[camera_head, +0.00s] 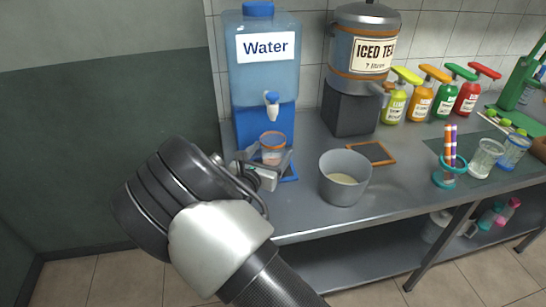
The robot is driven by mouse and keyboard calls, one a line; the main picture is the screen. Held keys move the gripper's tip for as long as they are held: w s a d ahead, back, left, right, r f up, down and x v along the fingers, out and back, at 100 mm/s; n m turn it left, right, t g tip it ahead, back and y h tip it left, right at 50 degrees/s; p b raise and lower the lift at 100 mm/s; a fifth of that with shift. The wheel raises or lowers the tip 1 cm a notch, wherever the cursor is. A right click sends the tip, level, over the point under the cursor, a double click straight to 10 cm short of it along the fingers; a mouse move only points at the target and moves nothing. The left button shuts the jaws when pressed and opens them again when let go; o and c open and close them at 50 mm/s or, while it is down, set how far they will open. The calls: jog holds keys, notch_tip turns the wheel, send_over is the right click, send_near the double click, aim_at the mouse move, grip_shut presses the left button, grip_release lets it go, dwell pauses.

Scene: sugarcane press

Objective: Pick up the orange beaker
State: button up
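The orange beaker (272,141) is a clear cup with an orange rim. It is upright below the tap of the water dispenser, by the blue-edged mat (290,172). My gripper (268,158) is at the beaker, with its grey fingers around the lower part. The gripper body and wrist come in from the lower left and hide the beaker's base and part of the mat. I cannot tell whether the fingers touch the beaker or have closed on it.
The water dispenser (264,80) stands directly behind the beaker. A grey bucket (344,178) stands close to the right. An iced tea dispenser (352,105), an orange-edged mat (372,153), several pump bottles, a straw holder (449,172) and glasses stand farther right.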

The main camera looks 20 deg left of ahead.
aim_at(277, 144)
jog(key=w, duration=0.5)
jog(key=shift+d+f+b, duration=0.3)
jog(key=shift+b, duration=0.05)
jog(key=shift+s, duration=0.1)
jog(key=c, duration=1.3)
jog(key=shift+r, duration=0.25)
